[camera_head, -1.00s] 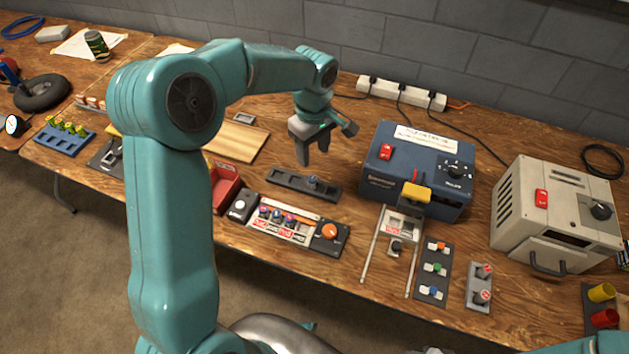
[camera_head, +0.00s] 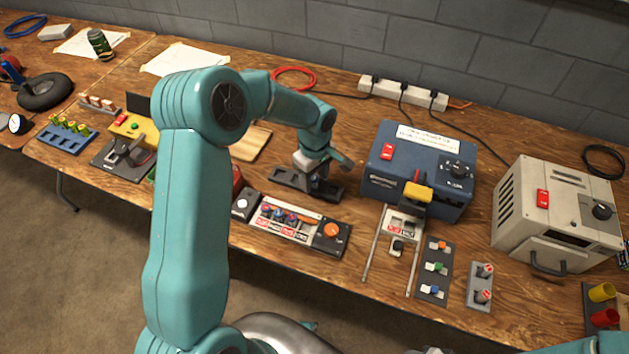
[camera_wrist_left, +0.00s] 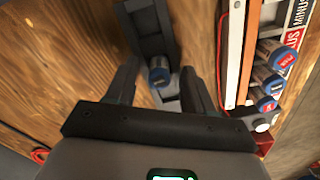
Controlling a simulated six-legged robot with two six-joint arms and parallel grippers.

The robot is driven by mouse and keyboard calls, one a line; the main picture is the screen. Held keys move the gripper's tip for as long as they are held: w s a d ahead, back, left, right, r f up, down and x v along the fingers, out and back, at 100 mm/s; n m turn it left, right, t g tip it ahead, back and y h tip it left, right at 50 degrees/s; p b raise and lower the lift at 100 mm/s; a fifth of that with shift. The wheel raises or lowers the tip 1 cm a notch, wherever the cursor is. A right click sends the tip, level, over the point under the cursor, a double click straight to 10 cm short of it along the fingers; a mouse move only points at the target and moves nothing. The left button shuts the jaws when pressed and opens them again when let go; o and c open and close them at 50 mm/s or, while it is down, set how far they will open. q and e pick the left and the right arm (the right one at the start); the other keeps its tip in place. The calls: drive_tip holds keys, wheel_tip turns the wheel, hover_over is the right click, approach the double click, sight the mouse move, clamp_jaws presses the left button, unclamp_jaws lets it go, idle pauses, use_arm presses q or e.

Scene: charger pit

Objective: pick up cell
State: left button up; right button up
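The rack also shows in the head view (camera_head: 283,178). My left gripper (camera_head: 316,185) is down at the rack. In the left wrist view its two fingers (camera_wrist_left: 160,85) are open, one on each side of the cell, with visible gaps. In the head view the gripper mostly hides the cell. Several other cells (camera_head: 278,216) lie in the labelled holder (camera_head: 256,224) in front of the rack; blue-ended cells also show at the right of the wrist view (camera_wrist_left: 275,55). My right gripper is not in view.
A blue box with a dial (camera_head: 425,160) stands right of the rack, with a rail slide (camera_head: 375,243) before it. A beige box (camera_head: 555,215) is farther right. The orange knob panel (camera_head: 332,238) is close in front. Bare wood lies behind the rack.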

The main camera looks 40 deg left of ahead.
use_arm(q)
clamp_jaws()
drive_tip(key=shift+w+r, duration=0.1)
